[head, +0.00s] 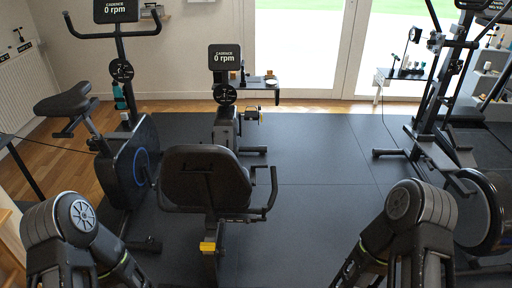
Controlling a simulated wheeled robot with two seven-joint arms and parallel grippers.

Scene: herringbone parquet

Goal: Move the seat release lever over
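A recumbent exercise bike stands in the middle of the head view, with its dark padded seat back (205,178) facing me. Below the seat, on the bike's frame, is a small yellow part (208,247); it may be the seat release lever, but it is too small to tell. A side handle (268,195) sticks out to the right of the seat. My two arms show at the bottom left and bottom right corners, apart from the bike. Both grippers are below the picture's edge.
An upright bike (135,165) with a saddle (68,102) stands close on the left. An elliptical trainer (440,150) stands on the right. A small side table (402,74) is near the glass doors. The dark mat (325,175) is clear between the recumbent bike and the trainer.

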